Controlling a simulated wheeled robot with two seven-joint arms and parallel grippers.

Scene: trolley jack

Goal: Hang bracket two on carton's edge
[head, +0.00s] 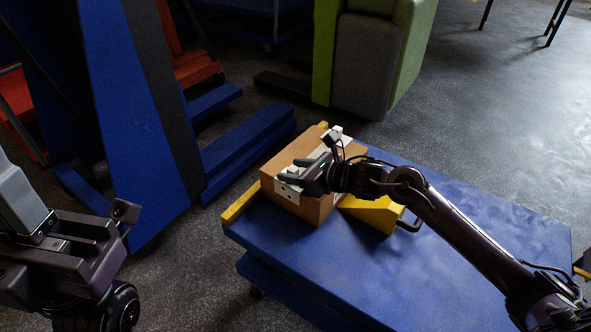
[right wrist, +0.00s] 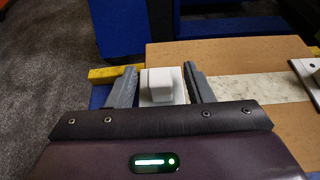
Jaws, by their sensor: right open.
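The brown carton (head: 316,208) stands on the blue trolley deck (head: 440,240). A pale strip (right wrist: 250,89) runs across its top. A white bracket (head: 288,191) hangs at the carton's near left edge, its plate with dark holes against the side face. My right gripper (head: 291,171) is open over this bracket. In the right wrist view the bracket's white block (right wrist: 160,86) stands between the two grey fingers, with slight gaps visible. Another white bracket (right wrist: 309,72) is partly in view at the right edge there. I cannot tell which is bracket two. My left gripper (head: 65,245) is far left, fingers unclear.
Yellow pieces sit by the carton, one at the deck's left edge (head: 240,203) and one to the right (head: 372,213). A tall blue stand (head: 125,110) is at left. A green and grey seat (head: 370,55) stands behind. The deck's right part is clear.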

